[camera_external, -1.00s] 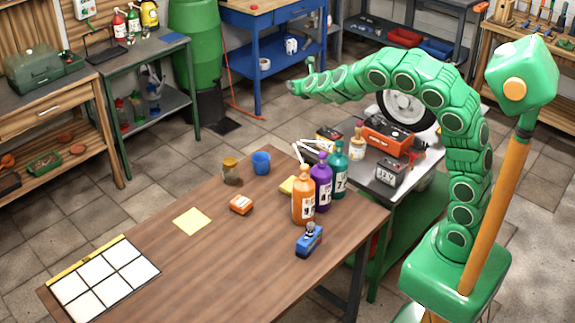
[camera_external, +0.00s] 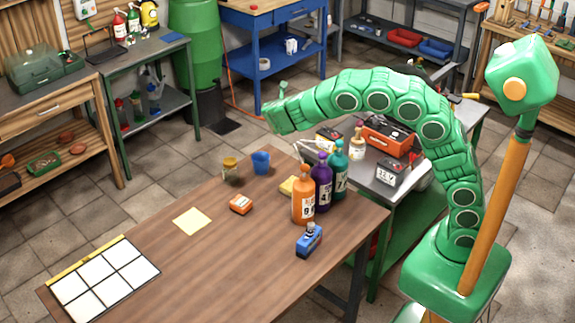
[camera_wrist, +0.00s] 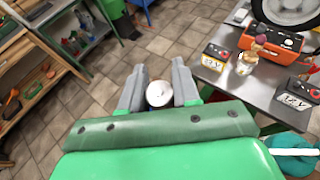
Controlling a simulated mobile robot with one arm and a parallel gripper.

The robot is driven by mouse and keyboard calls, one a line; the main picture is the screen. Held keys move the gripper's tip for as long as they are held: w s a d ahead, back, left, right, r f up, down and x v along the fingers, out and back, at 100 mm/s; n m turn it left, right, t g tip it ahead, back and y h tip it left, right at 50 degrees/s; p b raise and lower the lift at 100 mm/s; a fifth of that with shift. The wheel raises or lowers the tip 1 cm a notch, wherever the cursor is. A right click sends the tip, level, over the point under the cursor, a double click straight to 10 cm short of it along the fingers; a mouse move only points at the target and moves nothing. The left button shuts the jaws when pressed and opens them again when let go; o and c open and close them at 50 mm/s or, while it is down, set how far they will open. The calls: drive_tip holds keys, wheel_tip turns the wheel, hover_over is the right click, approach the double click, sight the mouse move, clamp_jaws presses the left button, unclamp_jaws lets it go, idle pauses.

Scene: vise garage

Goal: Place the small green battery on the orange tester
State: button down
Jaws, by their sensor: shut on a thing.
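My gripper (camera_external: 268,108) is held in the air behind the far edge of the wooden table. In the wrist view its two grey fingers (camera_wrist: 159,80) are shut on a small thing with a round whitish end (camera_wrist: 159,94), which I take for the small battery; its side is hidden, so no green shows. A larger orange device (camera_external: 388,135) with a dark top stands on the metal bench, also in the wrist view (camera_wrist: 270,40). I cannot tell for sure which is the tester.
The table's left middle is clear.

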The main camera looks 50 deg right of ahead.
drive_tip(key=s+a+f+m+g+h, duration=0.2)
drive_tip(key=s+a+f+m+g, duration=0.1)
drive_tip(key=s+a+f, duration=1)
hover_over(242, 198)
drive_tip(key=s, duration=0.1)
wheel_tip(242, 198, down, 7)
drive_tip(key=shift+s+d+f, duration=0.1)
drive_tip(key=shift+d, duration=0.05)
drive_tip(key=shift+w+f, duration=0.5)
drive_tip(key=shift+f, duration=1.55)
drive_tip(key=shift+f, duration=0.2)
drive_tip(key=c, duration=0.8)
unclamp_jaws()
drive_tip(key=shift+r, duration=0.1)
